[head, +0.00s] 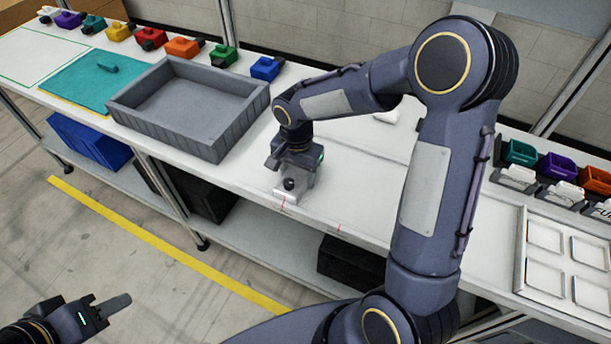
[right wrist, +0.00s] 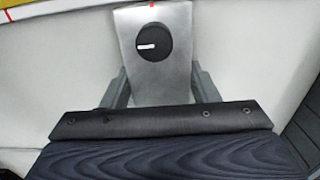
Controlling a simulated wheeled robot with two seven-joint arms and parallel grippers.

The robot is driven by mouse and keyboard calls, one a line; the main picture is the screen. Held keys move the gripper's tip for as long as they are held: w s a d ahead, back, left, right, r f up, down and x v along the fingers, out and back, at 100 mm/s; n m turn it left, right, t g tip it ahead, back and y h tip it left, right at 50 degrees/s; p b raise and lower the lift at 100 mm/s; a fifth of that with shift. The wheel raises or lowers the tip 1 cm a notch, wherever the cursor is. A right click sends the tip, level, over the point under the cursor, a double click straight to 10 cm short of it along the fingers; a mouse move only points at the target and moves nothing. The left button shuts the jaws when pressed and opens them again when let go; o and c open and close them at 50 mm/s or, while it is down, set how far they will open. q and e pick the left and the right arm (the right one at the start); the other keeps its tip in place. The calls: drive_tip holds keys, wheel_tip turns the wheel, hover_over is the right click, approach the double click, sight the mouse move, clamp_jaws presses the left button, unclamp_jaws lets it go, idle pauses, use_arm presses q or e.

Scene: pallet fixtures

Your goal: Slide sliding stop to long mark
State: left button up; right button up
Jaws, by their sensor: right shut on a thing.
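The sliding stop (head: 288,195) is a grey metal block with a round black knob, at the front edge of the white bench. In the right wrist view the stop (right wrist: 152,80) has a small red tick at its far edge. My right gripper (head: 290,178) is shut on it, one finger (right wrist: 112,90) on each side. A red line (head: 282,204) shows on the bench edge just by the stop. Another short red mark (head: 338,228) lies further right; I cannot tell which is the long mark. My left gripper (head: 112,306) is away from the bench at lower left, its jaw opening unclear.
A grey open tray (head: 185,135) stands left of the stop. A white tray (head: 565,260) with square pockets is at right. The bench edge right of the stop is clear.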

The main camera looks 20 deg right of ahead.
sight(297, 173)
drive_tip(key=o, duration=1.4)
drive_tip(key=shift+r, duration=0.1)
wheel_tip(297, 173, up, 8)
drive_tip(key=shift+f, duration=0.25)
drive_tip(key=shift+r, duration=0.1)
